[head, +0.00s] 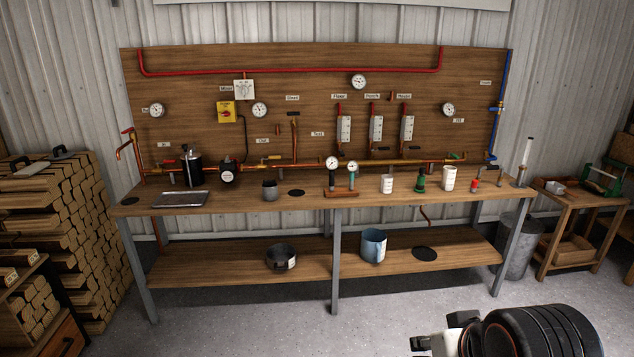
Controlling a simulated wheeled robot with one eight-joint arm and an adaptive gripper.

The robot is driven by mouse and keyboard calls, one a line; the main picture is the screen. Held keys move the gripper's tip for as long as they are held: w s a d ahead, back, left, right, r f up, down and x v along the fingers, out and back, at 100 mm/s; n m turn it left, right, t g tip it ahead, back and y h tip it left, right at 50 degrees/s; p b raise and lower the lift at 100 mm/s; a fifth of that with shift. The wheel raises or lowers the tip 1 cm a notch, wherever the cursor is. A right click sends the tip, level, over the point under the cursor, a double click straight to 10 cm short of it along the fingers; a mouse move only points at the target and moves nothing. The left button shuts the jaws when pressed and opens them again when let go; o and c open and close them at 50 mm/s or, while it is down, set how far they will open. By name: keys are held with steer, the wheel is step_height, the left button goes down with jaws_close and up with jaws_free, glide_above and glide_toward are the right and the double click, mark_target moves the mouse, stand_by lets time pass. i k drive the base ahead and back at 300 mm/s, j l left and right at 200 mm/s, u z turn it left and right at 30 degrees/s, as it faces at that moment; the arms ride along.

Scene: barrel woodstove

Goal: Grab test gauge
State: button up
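Two small gauges with round white dials stand upright in a wooden block (341,193) on the workbench top, near its middle. The left gauge (332,163) has a dark stem and the right gauge (352,168) has a greenish stem. I cannot tell which is the test gauge, as no label on them is readable. My gripper (436,335) shows only in part at the bottom right edge, in front of the bench and well away from both gauges. Its fingers are not clear enough to tell whether it is open or shut.
The workbench (225,198) also holds a tray (180,199), a dark canister (192,167), a grey cup (270,191), a green bottle (420,183) and white containers (449,178). Pipes run behind the gauges. A pot (281,258) and blue bucket (374,246) sit below. The floor in front is clear.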

mark_target(332, 164)
steer(key=i+u, duration=0.1)
steer(key=i, duration=0.35)
steer(key=i+l+z, duration=0.1)
steer(key=i+l, duration=0.2)
steer(key=i+l+z, duration=0.1)
steer(key=i+l, duration=0.15)
steer(key=i, duration=0.3)
steer(key=i+l+z, duration=0.1)
steer(key=i, duration=0.3)
steer(key=l, duration=0.1)
